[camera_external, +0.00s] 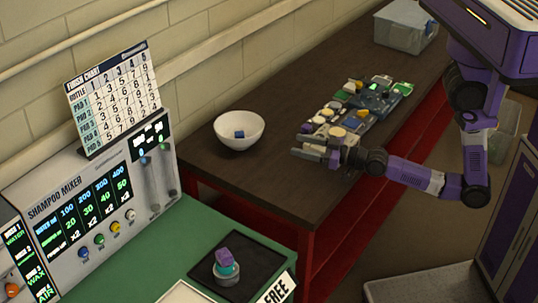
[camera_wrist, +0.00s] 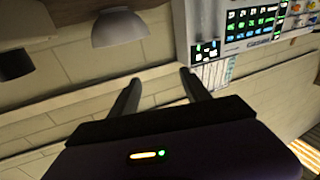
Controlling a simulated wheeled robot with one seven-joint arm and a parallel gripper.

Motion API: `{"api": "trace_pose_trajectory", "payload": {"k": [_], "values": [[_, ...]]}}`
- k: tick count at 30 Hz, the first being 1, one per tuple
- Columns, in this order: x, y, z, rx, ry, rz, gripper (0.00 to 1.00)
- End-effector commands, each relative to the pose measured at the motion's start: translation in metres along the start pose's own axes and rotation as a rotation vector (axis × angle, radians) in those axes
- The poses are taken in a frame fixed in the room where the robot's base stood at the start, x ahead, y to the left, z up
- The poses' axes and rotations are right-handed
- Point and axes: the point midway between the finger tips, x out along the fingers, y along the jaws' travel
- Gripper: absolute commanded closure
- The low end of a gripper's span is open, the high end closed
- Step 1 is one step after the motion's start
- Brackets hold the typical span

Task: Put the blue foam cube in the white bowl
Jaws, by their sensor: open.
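The white bowl (camera_external: 251,139) stands upright on the dark brown table. The blue foam cube (camera_external: 239,134) lies inside the bowl, its top showing above the near inner wall. My gripper (camera_external: 304,153) is to the right of the bowl, low over the table near its front edge, and apart from both bowl and cube. In the wrist view my gripper (camera_wrist: 160,76) has its two fingers spread with nothing between them. The bowl also shows at the top of the wrist view (camera_wrist: 118,28); the cube is not visible there.
Boards with several small parts (camera_external: 362,112) lie right of the bowl, beyond my gripper. A clear bin (camera_external: 405,40) stands at the far end. A shampoo mixer panel (camera_external: 100,215) is at left.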

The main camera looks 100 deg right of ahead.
Motion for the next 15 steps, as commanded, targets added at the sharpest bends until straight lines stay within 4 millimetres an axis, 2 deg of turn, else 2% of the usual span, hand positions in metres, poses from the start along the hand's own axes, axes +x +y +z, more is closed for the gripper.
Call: {"api": "trace_pose_trajectory", "payload": {"k": [1, 6, 15], "values": [[-0.023, -0.013, 0.002, 0.002, -0.001, -0.031, 0.45], [-0.092, -0.051, -0.007, 0.016, 0.009, -0.13, 0.45], [-0.208, -0.093, -0.025, 0.037, -0.053, -0.306, 0.45]]}}
